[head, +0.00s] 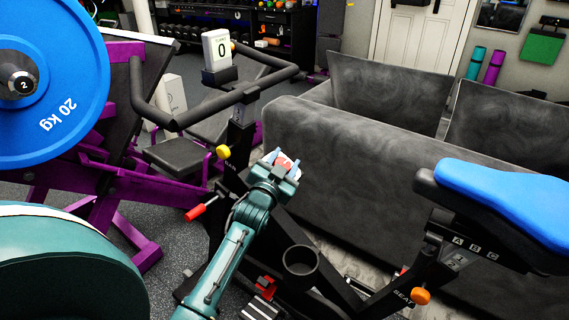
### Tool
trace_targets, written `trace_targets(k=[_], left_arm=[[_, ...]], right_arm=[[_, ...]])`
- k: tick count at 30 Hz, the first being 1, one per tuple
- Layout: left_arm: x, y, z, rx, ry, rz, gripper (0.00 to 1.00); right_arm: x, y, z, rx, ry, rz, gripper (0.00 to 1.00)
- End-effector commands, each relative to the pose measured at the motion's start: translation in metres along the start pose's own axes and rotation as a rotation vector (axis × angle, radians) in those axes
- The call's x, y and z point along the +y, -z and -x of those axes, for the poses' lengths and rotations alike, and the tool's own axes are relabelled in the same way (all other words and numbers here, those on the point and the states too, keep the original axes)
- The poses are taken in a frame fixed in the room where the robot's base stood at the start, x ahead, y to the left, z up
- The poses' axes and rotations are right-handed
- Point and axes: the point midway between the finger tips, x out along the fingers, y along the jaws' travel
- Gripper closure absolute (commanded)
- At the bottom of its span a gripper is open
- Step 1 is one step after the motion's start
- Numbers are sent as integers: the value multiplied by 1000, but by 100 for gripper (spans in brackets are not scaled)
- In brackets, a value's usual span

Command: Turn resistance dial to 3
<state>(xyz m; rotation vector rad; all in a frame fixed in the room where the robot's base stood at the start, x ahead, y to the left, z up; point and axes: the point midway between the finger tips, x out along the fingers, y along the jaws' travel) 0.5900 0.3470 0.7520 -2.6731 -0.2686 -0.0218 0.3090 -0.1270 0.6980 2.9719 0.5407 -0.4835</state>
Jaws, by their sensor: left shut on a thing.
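A stationary exercise bike stands in front of me, with black handlebars (200,108) and a blue saddle (505,200). A small white display (218,50) above the handlebars reads 0. My left gripper (283,164) is at the middle of the bike frame, just right of the handlebar post. It is shut on a small red and white part, which looks like the resistance dial (286,161). The fingers and wrist hide most of the dial, so its markings and setting cannot be read. My right gripper is not in view.
A yellow knob (223,152) sits on the handlebar post and an orange knob (420,296) below the saddle. A cup holder (300,261) is on the frame. A grey sofa (375,170) stands close behind. A purple machine with a blue plate (60,75) stands left.

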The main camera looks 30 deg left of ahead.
Motion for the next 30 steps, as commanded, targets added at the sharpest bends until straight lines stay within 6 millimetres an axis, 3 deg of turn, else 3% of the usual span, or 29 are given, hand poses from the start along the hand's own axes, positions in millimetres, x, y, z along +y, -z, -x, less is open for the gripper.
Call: trace_targets(k=[5,6,14,23,30], left_arm=[[0,1,0,0,-1,0,81],[0,1,0,0,-1,0,57],[0,0,0,0,-1,0,36],[0,0,4,-2,-2,0,36],[0,0,42,-4,-4,1,36]], right_arm=[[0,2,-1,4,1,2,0],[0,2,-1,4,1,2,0],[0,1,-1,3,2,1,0],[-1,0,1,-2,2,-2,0],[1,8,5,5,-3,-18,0]])
